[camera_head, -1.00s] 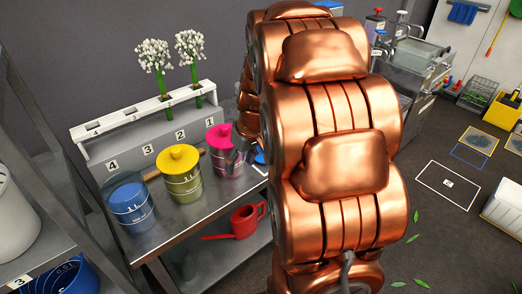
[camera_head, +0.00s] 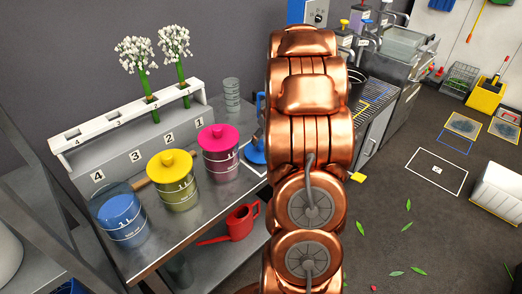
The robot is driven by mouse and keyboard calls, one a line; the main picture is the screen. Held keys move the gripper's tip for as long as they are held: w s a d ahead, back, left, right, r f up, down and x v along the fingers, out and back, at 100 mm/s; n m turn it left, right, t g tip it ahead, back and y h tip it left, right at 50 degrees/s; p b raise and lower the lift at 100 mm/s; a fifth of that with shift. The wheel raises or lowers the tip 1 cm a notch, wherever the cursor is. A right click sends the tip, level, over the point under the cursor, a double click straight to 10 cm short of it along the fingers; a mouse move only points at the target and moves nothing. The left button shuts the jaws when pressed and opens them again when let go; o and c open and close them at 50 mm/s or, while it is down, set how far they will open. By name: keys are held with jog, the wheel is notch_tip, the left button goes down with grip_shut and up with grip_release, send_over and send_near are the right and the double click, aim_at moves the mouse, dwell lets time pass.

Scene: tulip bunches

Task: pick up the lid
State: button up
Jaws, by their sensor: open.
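A blue lid (camera_head: 254,154) lies on the metal table, right of the pink-lidded canister (camera_head: 221,160), partly hidden by my copper arm. A dark grey piece that looks like a fingertip of my gripper (camera_head: 258,138) shows just above the lid. The rest of the gripper is hidden behind the arm, and I cannot tell whether it touches the lid. The pink lid (camera_head: 218,135) and the yellow lid (camera_head: 170,163) sit on their canisters. The leftmost clear container (camera_head: 120,218) has blue in it and no raised lid on top.
A grey rack (camera_head: 125,128) numbered 1 to 4 holds two white flower bunches (camera_head: 152,50) behind the canisters. A clear beaker (camera_head: 231,94) stands at the table's back. A red watering can (camera_head: 238,226) is on the lower shelf. Floor at right is mostly open, with scattered leaves.

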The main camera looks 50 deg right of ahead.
aim_at(261, 143)
jog(key=p+x, duration=0.1)
jog(key=x, duration=0.2)
jog(key=shift+s+d+f, duration=0.1)
jog(key=shift+s+f, duration=0.05)
jog(key=shift+p+x, duration=0.3)
jog(key=shift+x, duration=0.7)
grip_shut()
